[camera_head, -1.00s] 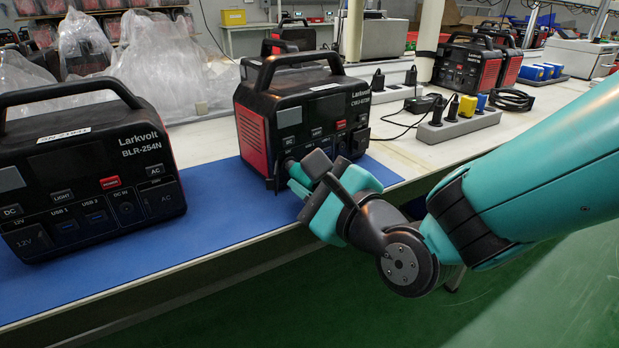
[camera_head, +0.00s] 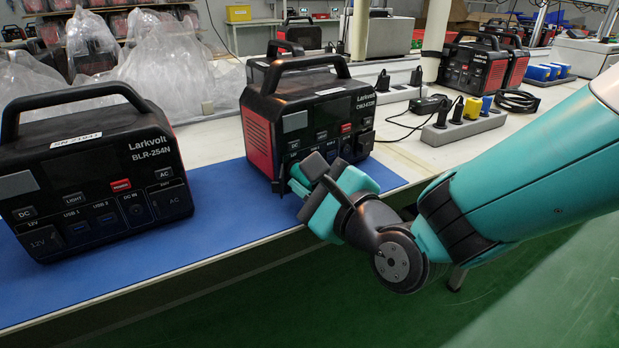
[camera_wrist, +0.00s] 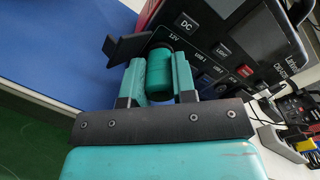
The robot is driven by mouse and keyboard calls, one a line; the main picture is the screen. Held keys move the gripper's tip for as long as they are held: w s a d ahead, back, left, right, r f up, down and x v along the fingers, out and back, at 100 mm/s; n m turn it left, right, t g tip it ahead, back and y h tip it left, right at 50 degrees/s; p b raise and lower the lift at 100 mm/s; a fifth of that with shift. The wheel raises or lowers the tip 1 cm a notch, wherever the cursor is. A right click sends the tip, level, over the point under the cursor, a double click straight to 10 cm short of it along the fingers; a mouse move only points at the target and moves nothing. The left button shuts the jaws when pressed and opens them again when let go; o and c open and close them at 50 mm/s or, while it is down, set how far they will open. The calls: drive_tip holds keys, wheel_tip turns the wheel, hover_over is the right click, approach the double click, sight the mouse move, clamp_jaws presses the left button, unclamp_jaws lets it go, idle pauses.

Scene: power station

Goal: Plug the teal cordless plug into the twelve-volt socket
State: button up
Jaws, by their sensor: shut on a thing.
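The teal plug (camera_wrist: 162,62) is a round cylinder held between the two fingers of my gripper (camera_wrist: 159,84) in the wrist view. Its far end is at the 12V corner of the black and red power station (camera_head: 310,120). Whether it touches the socket or sits inside cannot be told, because the plug hides the socket opening. A black flap (camera_wrist: 127,47) sticks out to the left beside the plug.
Another power station, marked BLR-254N (camera_head: 90,180), stands at left on the blue mat (camera_head: 225,205). A grey power strip (camera_head: 462,128) with several plugs and cables lies behind to the right. The mat between the two stations is clear.

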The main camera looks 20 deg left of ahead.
drive_tip(key=shift+w+a, duration=0.1)
drive_tip(key=shift+a, duration=0.1)
drive_tip(key=o, duration=1)
drive_tip(key=shift+b+v, duration=7.7)
drive_tip(key=shift+v, duration=1.05)
